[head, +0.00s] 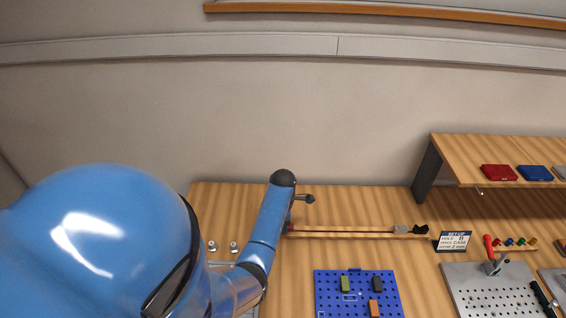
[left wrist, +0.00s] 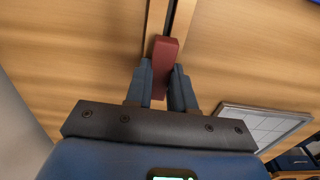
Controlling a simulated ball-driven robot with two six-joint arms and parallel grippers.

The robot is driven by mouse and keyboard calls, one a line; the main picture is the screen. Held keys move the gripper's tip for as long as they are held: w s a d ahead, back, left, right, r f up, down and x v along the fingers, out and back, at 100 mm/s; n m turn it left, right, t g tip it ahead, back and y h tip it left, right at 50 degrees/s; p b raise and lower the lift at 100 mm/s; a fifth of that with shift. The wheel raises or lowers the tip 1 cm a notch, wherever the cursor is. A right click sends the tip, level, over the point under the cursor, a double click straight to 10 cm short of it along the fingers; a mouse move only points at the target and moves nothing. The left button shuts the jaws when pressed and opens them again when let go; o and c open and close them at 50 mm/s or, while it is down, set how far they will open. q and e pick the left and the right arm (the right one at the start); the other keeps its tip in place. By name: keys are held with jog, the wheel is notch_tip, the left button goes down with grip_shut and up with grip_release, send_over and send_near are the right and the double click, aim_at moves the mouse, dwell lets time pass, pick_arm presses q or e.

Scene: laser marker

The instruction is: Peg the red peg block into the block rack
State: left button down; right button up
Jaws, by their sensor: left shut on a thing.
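My left gripper (left wrist: 164,82) is shut on the red peg block (left wrist: 166,58), with one finger on each side of it. The block stands out beyond the fingertips, over a wooden surface with a dark gap. In the head view my left arm reaches over the bench and largely hides the gripper; only a small reddish bit shows beside the arm. My right gripper is not in view.
A long wooden rail (head: 350,231) runs behind the blue board, with grey and black pieces at its right end. A grey perforated plate (head: 480,295) with a red-handled clamp (head: 490,250) lies right. A shelf (head: 500,150) overhangs there. Bare bench lies between arm and board.

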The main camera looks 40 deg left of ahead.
pick_arm(q)
jog(key=shift+f, duration=0.4)
jog(key=c, duration=0.9)
grip_release()
notch_tip(320, 180, up, 8)
jog(key=shift+f+b, duration=0.25)
jog(key=shift+b, duration=0.5)
notch_tip(320, 180, up, 3)
jog(key=shift+r+p, duration=0.2)
jog(key=shift+p, duration=0.4)
